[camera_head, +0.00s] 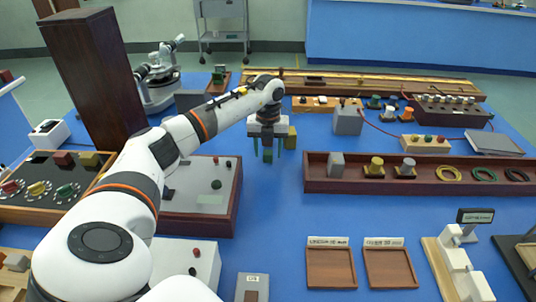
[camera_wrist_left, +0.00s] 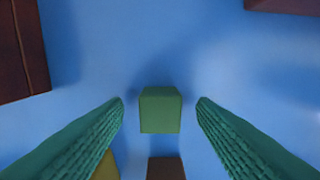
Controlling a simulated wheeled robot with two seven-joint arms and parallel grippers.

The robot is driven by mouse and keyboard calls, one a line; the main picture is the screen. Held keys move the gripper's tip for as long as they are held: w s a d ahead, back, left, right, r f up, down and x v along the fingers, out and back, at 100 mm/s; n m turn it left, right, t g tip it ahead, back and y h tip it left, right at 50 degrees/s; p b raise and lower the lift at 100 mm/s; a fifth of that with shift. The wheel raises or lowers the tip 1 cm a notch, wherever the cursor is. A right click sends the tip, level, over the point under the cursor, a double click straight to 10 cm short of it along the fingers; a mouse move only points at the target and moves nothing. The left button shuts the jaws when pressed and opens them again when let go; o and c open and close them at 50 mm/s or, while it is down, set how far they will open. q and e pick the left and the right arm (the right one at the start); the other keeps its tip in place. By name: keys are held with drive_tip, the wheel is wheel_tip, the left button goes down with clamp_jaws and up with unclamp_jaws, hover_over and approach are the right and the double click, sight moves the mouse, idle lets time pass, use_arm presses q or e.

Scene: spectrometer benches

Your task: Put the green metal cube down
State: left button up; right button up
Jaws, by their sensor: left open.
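The green metal cube (camera_head: 267,156) appears to rest on the blue bench top, below my left gripper (camera_head: 267,146). In the left wrist view the cube (camera_wrist_left: 160,110) lies between the two green ribbed fingers, with a clear gap on each side. My left gripper is open and points down; its fingers do not touch the cube. My right gripper is in neither view.
A yellow block (camera_head: 291,138) stands just right of the gripper, and a dark brown block (camera_wrist_left: 165,168) shows in the wrist view. A long brown tray (camera_head: 440,187) lies to the right, a grey-topped case (camera_head: 215,200) to the left. Bare blue bench lies in front.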

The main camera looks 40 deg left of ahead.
use_arm(q)
drive_tip(key=shift+f, duration=0.5)
clamp_jaws()
